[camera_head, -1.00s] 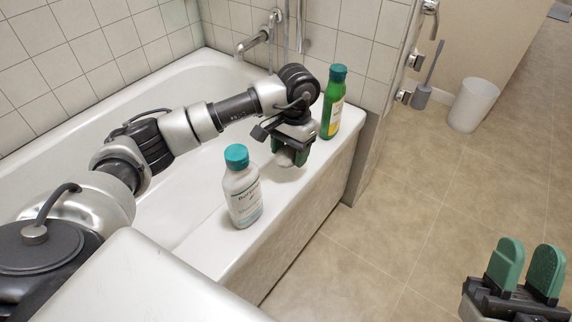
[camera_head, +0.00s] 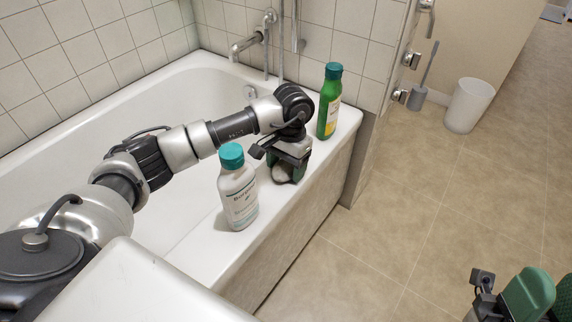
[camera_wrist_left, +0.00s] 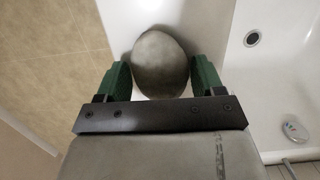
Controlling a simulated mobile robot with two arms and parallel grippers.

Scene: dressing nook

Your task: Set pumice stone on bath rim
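The pumice stone (camera_head: 282,173) is a greyish, rounded stone under my left gripper (camera_head: 286,174), low over the bath rim (camera_head: 262,228). In the left wrist view the stone (camera_wrist_left: 160,62) sits between the two green fingers of my left gripper (camera_wrist_left: 161,75), which appear to touch its sides. I cannot tell whether its underside touches the white rim. My right gripper (camera_head: 548,288) is at the lower right corner, partly cut off, over the floor; its green fingers look apart and empty.
A white bottle with a teal cap (camera_head: 239,195) stands on the rim, nearer than the left gripper. A green bottle (camera_head: 328,108) stands beyond it at the rim's far end. A drain (camera_wrist_left: 252,38) shows in the tub. A white bin (camera_head: 468,105) stands on the floor.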

